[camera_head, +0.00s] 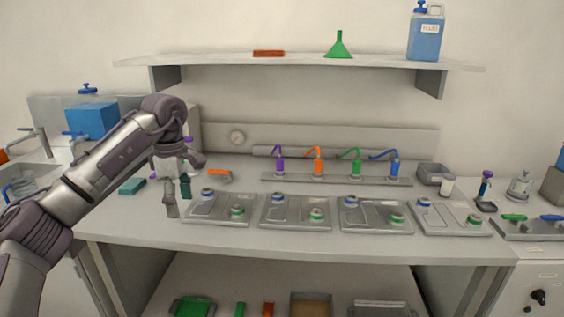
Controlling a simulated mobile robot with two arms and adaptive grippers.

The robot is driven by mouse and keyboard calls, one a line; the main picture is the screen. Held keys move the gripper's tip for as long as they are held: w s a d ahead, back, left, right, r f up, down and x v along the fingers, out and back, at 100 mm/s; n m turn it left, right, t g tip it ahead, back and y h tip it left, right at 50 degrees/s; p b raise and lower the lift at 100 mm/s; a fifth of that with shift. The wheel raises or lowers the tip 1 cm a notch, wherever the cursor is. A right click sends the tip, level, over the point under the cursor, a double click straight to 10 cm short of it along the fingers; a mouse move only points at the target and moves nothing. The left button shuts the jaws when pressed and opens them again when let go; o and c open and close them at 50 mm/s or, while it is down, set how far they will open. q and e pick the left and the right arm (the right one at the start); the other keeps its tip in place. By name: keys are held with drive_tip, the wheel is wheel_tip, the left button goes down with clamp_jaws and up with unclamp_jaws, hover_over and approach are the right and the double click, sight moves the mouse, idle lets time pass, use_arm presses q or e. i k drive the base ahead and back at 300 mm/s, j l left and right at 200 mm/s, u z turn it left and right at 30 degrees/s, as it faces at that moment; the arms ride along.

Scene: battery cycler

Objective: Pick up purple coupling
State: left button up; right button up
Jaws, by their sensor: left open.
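The purple coupling (280,164) stands upright on a grey rail (340,180) at the back of the bench, with a purple hose curving from its top. It is the leftmost of several coloured couplings on the rail. My left gripper (179,201) hangs over the left part of the bench, fingers pointing down. It is open, with nothing visible between its fingers. It is well to the left of the purple coupling and apart from it. My right gripper is not in view.
Orange (318,166), green (356,167) and blue (394,168) couplings stand along the same rail. Several grey plates with round fittings, such as the leftmost plate (218,212), line the bench front. An orange-handled tool (220,173) lies between my left gripper and the rail. A shelf (300,62) overhangs the back.

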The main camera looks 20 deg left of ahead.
sight(280, 160)
drive_tip(key=i, duration=1.9)
